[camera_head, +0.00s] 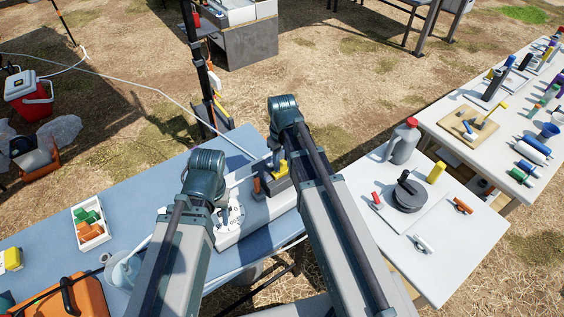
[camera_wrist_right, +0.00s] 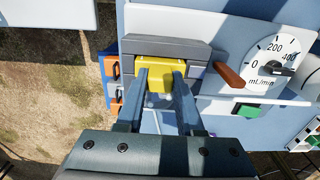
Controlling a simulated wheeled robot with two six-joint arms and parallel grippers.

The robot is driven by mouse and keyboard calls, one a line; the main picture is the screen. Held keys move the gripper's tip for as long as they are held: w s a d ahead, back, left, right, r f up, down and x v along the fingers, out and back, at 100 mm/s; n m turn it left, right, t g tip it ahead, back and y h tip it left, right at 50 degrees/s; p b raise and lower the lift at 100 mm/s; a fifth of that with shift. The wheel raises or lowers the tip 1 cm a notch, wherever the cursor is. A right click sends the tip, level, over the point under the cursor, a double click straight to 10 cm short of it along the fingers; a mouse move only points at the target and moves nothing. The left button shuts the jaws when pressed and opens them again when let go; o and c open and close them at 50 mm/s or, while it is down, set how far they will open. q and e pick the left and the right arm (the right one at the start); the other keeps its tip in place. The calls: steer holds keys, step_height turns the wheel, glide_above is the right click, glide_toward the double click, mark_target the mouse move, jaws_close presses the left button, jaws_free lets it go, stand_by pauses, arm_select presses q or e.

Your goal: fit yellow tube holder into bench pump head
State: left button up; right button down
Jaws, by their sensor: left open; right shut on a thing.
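The yellow tube holder (camera_wrist_right: 160,78) is between the fingers of my right gripper (camera_wrist_right: 163,82), which is shut on it. It is at the recess of the dark grey bench pump head (camera_wrist_right: 165,48); I cannot tell how deep it sits. In the head view the yellow holder (camera_head: 282,167) shows above the pump head (camera_head: 275,183), at the right end of the white pump. A brown lever (camera_wrist_right: 228,75) stands beside the head. My left gripper (camera_head: 222,206) is open near the pump's dial, mostly hidden by its own arm.
The flow dial (camera_wrist_right: 275,65) and a green switch (camera_wrist_right: 246,110) are on the pump. A white tray (camera_head: 77,223) of green and orange pieces is at left on the blue bench. A white side table (camera_head: 455,262) with a jug and tools stands at right.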

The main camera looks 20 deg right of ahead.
arm_select(q)
steer(key=shift+f+b, duration=0.7)
steer(key=shift+f, duration=0.1)
arm_select(e)
steer(key=shift+f, duration=0.75)
arm_select(q)
steer(key=shift+r, duration=0.1)
arm_select(e)
steer(key=shift+c, duration=2.3)
jaws_free()
arm_select(q)
steer(key=shift+r, duration=0.1)
arm_select(e)
steer(key=shift+r, duration=0.15)
arm_select(q)
step_height(320, 180, up, 14)
steer(key=p, duration=1.4)
steer(key=shift+f, duration=0.2)
arm_select(e)
step_height(320, 180, up, 14)
steer(key=shift+f, duration=0.2)
arm_select(q)
step_height(320, 180, down, 3)
steer(key=b, duration=0.3)
arm_select(e)
steer(key=s+a+f+h, duration=0.1)
steer(key=s+a+f, duration=0.2)
steer(key=s+a, duration=0.7)
steer(key=s, duration=0.4)
steer(key=shift+s+a, duration=0.2)
